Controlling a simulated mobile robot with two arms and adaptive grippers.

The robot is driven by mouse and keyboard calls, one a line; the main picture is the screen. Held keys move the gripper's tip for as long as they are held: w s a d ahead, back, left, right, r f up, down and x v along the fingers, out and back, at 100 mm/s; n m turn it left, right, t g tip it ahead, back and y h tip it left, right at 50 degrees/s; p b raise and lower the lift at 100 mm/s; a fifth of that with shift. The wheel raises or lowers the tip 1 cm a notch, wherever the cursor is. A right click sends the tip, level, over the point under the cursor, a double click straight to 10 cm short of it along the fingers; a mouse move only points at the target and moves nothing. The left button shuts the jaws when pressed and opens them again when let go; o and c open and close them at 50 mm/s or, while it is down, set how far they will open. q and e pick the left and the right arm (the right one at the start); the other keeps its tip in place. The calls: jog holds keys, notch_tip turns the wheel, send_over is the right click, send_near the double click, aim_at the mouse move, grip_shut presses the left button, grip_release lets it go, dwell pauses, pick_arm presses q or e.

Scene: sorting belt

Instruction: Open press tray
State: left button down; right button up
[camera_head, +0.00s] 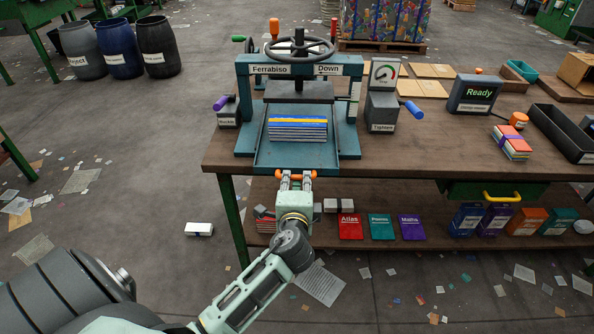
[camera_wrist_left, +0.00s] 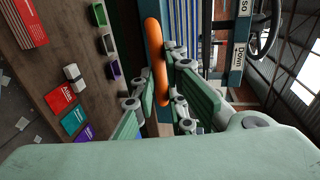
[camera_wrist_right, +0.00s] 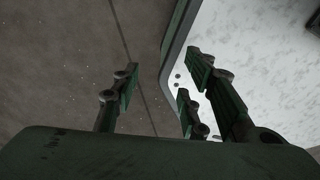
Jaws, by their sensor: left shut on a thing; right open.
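The press (camera_head: 355,85) stands on the workbench with its plate raised above a stack of blue, yellow and white sheets (camera_head: 297,128). The stack lies on the flat press tray (camera_head: 263,157), which reaches forward to the bench's front edge. The tray's orange handle (camera_head: 309,173) is at its front; it also shows upright in the left wrist view (camera_wrist_left: 156,60). My left gripper (camera_head: 296,181) is shut on the handle, its fingers on both sides of it. My right gripper (camera_wrist_right: 160,85) is open and empty in the right wrist view, away from the press.
A purple-handled box (camera_head: 228,112) and a grey box with a blue handle (camera_head: 381,112) flank the press. A "Ready" display (camera_head: 475,93) stands to the right. A lower shelf holds red, teal and purple books (camera_head: 381,227). Paper scraps litter the floor.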

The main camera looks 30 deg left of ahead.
pick_arm(q)
jog(key=v, duration=0.2)
jog(key=shift+s+d+f, duration=0.25)
jog(key=shift+s, duration=0.1)
jog(key=c, duration=2)
grip_release()
jog(key=shift+c, duration=0.2)
jog(key=v, duration=1.2)
pick_arm(e)
jog(key=w, duration=0.1)
jog(key=a, duration=0.1)
jog(key=w, duration=0.1)
jog(key=shift+w+a+r, duration=0.25)
jog(key=shift+w+a, duration=0.05)
